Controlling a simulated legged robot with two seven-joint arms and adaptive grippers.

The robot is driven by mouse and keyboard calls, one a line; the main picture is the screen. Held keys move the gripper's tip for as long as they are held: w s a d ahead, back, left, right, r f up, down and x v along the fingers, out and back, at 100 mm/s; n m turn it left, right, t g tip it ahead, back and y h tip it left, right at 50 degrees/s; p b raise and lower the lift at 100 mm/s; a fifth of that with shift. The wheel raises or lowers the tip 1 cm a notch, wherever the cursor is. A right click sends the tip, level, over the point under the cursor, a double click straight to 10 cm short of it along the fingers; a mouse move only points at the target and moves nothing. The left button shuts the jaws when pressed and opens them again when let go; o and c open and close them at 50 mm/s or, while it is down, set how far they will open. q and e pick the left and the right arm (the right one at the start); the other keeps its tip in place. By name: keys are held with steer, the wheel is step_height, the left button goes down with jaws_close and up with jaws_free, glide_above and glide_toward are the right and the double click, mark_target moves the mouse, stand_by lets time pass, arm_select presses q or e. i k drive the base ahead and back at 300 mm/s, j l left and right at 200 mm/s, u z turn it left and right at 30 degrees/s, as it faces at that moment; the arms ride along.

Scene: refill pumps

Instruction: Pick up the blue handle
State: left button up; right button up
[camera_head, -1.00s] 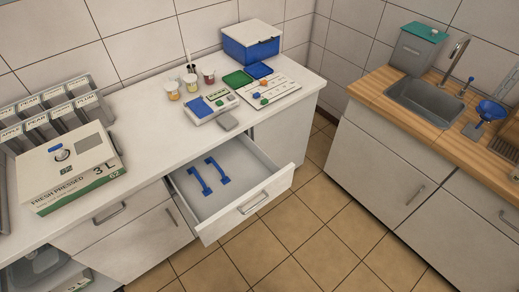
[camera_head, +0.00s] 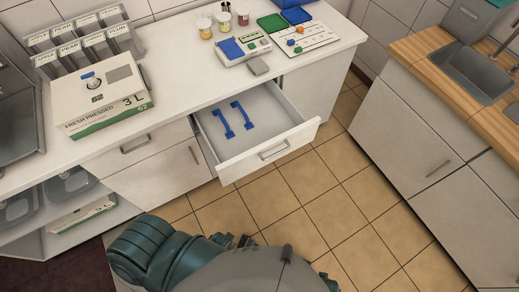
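Two blue handles lie side by side in the open drawer (camera_head: 270,147). The left blue handle (camera_head: 223,124) and the right blue handle (camera_head: 242,115) both lie on the drawer floor, apart from each other. No gripper touches them. Neither gripper can be made out in the head view. A teal and grey part of my own body shows at the bottom edge.
A white juice box (camera_head: 98,97) stands on the counter left of the drawer. A scale (camera_head: 244,48) and a white board (camera_head: 303,40) with small coloured pieces lie behind the drawer. A sink counter (camera_head: 430,60) stands at the right. Tiled floor (camera_head: 320,200) is clear between.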

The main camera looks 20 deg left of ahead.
mark_target(229, 134)
steer(key=i+l+u, duration=0.1)
steer(key=u, duration=0.4)
steer(key=i+l+u, duration=0.15)
steer(key=u, duration=0.3)
steer(key=i+l+u, duration=0.15)
steer(key=u, duration=0.35)
